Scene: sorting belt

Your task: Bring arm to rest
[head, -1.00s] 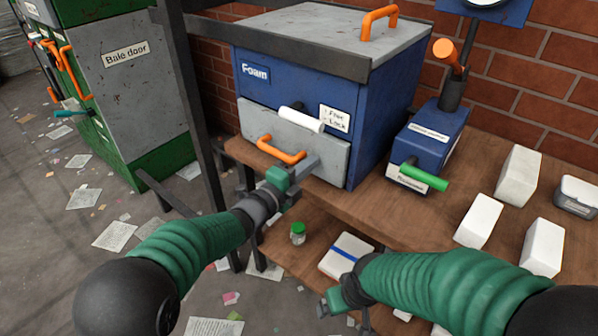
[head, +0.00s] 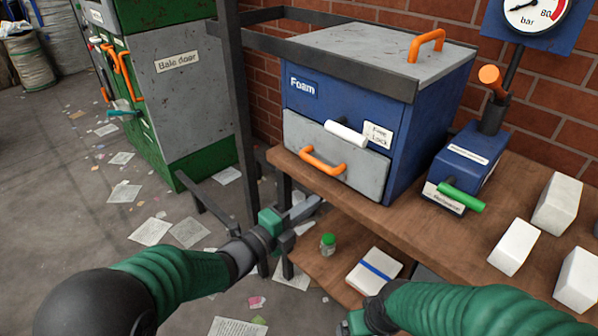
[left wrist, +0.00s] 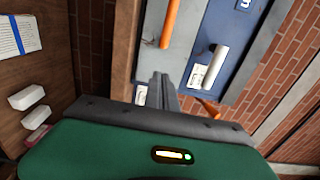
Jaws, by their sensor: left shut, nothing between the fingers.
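My left gripper (head: 312,204) is shut and empty, in front of the bench edge and below the orange drawer handle (head: 322,160), apart from it. In the left wrist view its fingers (left wrist: 162,90) are together with nothing between them. The grey drawer front (head: 350,172) of the blue Foam cabinet (head: 430,128) sits flush, with a white lever (head: 346,134) above the handle. My right arm comes in at the bottom right; only a green part of its gripper (head: 354,323) shows at the lower edge, and its fingers are hidden.
The wooden bench (head: 420,218) holds a blue device with a green lever (head: 462,198) and white blocks (head: 514,247). A lower shelf holds a green-lidded jar (head: 328,244) and a white box with a blue band (head: 374,270). A dark post (head: 233,110) stands left of the cabinet.

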